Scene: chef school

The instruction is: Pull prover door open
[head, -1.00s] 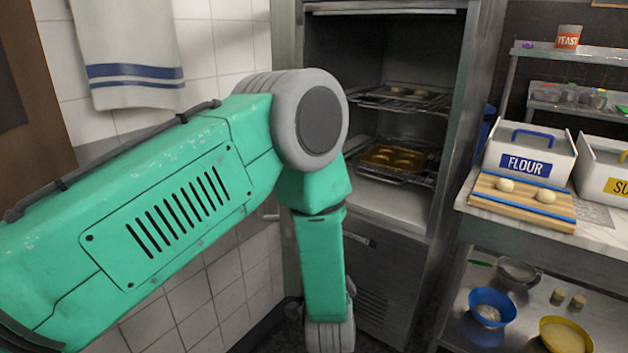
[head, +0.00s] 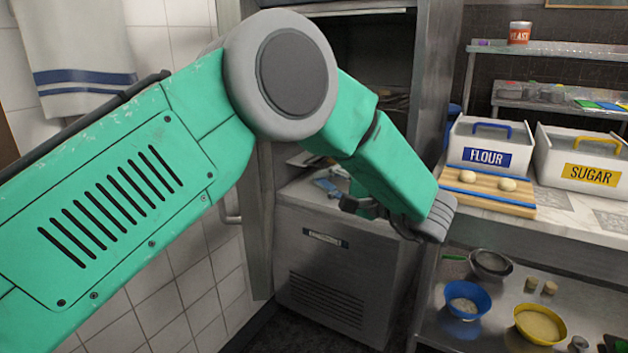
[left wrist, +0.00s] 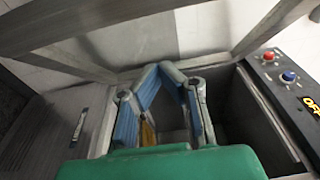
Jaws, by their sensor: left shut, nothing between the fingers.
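The prover (head: 345,270) is a tall steel cabinet, and its upper compartment shows open and dark. Its door (head: 258,220) stands swung out on the left, seen nearly edge-on, with a bar handle (head: 231,207) on its left face. My left gripper (head: 325,187) is in front of the lower part of the opening, partly hidden by my own arm. In the left wrist view its blue-padded fingers (left wrist: 160,72) meet at the tips with nothing between them. Beyond them is a metal door frame (left wrist: 110,22); I cannot tell whether they touch it. My right gripper is out of view.
A counter at the right holds a flour bin (head: 490,146), a sugar bin (head: 578,160) and a dough board (head: 487,193). Bowls stand on the shelf below. A tiled wall with a hanging towel (head: 75,60) is at the left. The wrist view shows a control panel (left wrist: 285,80).

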